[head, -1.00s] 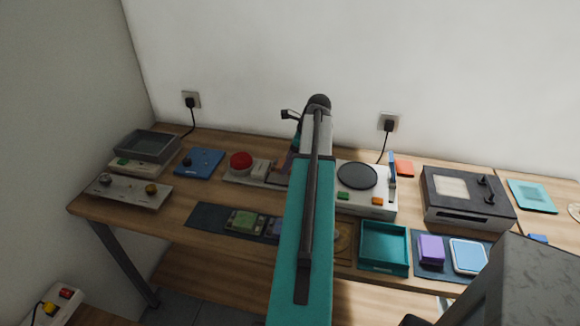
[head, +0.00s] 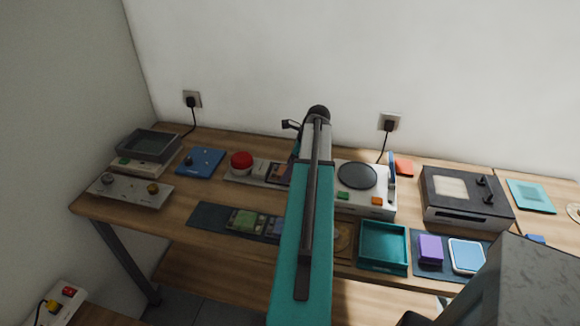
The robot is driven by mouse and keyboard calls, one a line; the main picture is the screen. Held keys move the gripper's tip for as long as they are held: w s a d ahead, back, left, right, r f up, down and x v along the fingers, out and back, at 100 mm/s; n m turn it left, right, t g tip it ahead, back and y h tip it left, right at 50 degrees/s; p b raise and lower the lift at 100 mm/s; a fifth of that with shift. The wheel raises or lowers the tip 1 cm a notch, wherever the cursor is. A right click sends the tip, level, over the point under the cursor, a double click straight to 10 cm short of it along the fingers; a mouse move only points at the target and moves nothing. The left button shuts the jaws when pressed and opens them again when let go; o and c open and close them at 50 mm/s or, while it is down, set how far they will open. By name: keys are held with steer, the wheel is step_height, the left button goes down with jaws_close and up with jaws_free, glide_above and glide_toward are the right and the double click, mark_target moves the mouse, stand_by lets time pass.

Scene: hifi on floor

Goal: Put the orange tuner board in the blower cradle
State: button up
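A small orange-brown part (head: 280,172) also shows at the right end of the pale base with the red dome (head: 241,161), partly hidden by my arm. I cannot tell which unit is the blower cradle. My teal arm reaches over the middle of the table. My gripper is mostly hidden behind the arm's far end, near the pale base, so its fingers and any load do not show.
The white disc unit (head: 366,202) stands right of my arm, with a teal tray (head: 361,245) in front. A dark box with knobs (head: 452,215) is farther right. A grey tray (head: 149,143) and knob panel (head: 130,194) are left. Boards lie on a dark mat (head: 207,217).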

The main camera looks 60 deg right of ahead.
steer(key=shift+o, duration=0.2)
steer(key=shift+r, duration=0.1)
steer(key=b+v, duration=0.2)
steer(key=v, duration=1)
stand_by(0.3)
stand_by(0.7)
